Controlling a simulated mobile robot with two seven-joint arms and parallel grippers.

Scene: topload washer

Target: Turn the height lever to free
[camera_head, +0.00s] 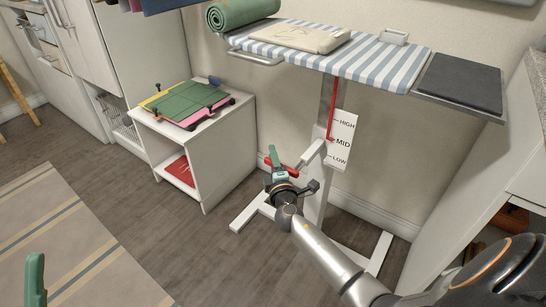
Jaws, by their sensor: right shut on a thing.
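The ironing board's height lever (292,170) is a red handle low on the left side of the white stand post (316,191). My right gripper (276,160), with green fingers, is at the lever and shut on it; the gripper hides part of the lever. A white scale plate (342,141) reads HIGH, MID and LOW, and the tip of a red pointer (332,125) is beside MID. No "free" mark can be read. A green finger of my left gripper (34,279) shows at the lower left edge; its opening cannot be judged.
The striped ironing board (385,66) with a dark pad (460,83) stands above the lever. A white cabinet (228,140) with green and pink items is to the left. A counter is on the right. The floor (165,220) in front is clear, with a striped rug (75,245).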

